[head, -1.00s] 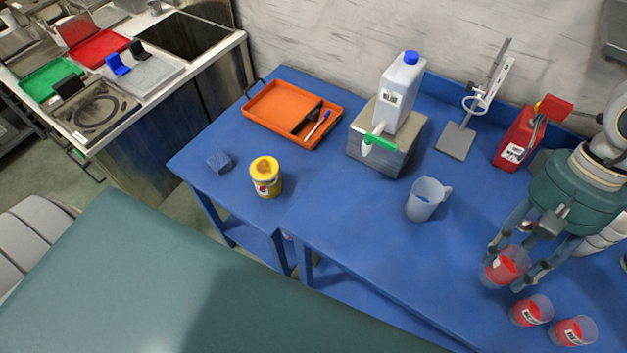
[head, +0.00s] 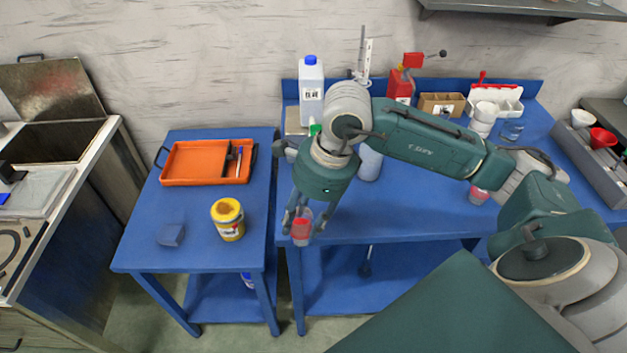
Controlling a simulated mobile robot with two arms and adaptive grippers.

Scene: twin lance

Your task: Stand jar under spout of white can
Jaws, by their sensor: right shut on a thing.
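My right gripper (head: 300,218) is shut on a clear jar with red contents (head: 302,231). It holds the jar upright near the front left corner of the right-hand blue table; I cannot tell the gap to the tabletop. The white can (head: 312,92) with a blue cap stands behind, on a block (head: 292,120) at the table's back left. Only a bit of its green spout (head: 315,129) shows; my right arm hides the rest and the space under it. My left gripper is not in view.
A bluish jug (head: 370,163) stands right of my gripper, partly hidden. Another red jar (head: 478,196) is near the front edge. A red can (head: 400,88) and a metal stand (head: 366,60) are behind. The left table holds an orange tray (head: 190,181), a yellow tin (head: 228,222) and a blue block (head: 171,235).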

